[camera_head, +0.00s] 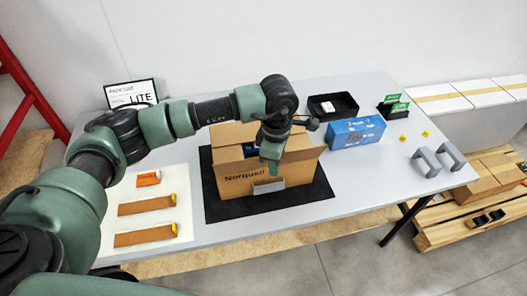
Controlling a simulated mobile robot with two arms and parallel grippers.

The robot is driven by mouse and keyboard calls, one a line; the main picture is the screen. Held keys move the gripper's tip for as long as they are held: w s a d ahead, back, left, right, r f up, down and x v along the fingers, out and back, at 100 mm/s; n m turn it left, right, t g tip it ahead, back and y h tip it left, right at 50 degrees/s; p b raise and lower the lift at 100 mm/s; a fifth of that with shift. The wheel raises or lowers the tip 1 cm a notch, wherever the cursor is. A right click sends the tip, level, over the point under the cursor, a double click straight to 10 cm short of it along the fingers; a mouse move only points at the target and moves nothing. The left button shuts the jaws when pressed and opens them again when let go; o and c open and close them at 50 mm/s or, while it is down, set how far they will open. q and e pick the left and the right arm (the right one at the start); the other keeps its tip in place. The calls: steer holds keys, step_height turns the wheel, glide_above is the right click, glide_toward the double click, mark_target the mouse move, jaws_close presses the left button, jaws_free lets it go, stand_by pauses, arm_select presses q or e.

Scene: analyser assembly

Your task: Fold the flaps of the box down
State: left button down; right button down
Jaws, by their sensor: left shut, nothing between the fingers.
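An open cardboard box (232,182) with "Norquell" printed on its front stands on a black mat (312,192) in the middle of the table. Its right flap (304,154) sticks outward, and a flap rises at the back (228,133). Something blue shows inside the box. My left arm reaches over from the left, and my left gripper (269,186) points down at the box's front side, shut and empty. The gripper and wrist hide part of the front and the opening. I cannot tell whether the gripper touches the cardboard. My right gripper is not in view.
A blue carton (356,132) and a black tray (333,106) stand right of the box. Grey handles (438,160) and small yellow pieces (404,136) lie further right. A white sheet (150,190) with orange-brown items lies left. A pick-list sign (132,93) stands behind.

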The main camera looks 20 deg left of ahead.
arm_select(q)
steer(key=shift+w+a+r+b, duration=0.3)
steer(key=shift+w+a, duration=0.1)
steer(key=shift+w, duration=0.2)
steer(key=shift+w+a+r+b, duration=0.25)
steer(key=shift+w+a, duration=0.15)
steer(key=shift+w, duration=0.2)
steer(key=shift+w+a+r+b, duration=0.2)
steer(key=shift+w+a+b, duration=0.15)
steer(key=shift+w, duration=0.25)
steer(key=shift+w+a+b, duration=0.4)
steer(key=shift+w+b, duration=0.1)
steer(key=shift+b, duration=0.05)
steer(key=w+a+f+b, duration=0.4)
steer(key=w+b, duration=0.2)
steer(key=shift+w+f+b, duration=0.2)
steer(key=shift+w+b, duration=0.05)
steer(key=shift+b, duration=0.15)
steer(key=shift+a+f, duration=0.15)
steer(key=shift+f, duration=0.2)
steer(key=shift+r, duration=0.1)
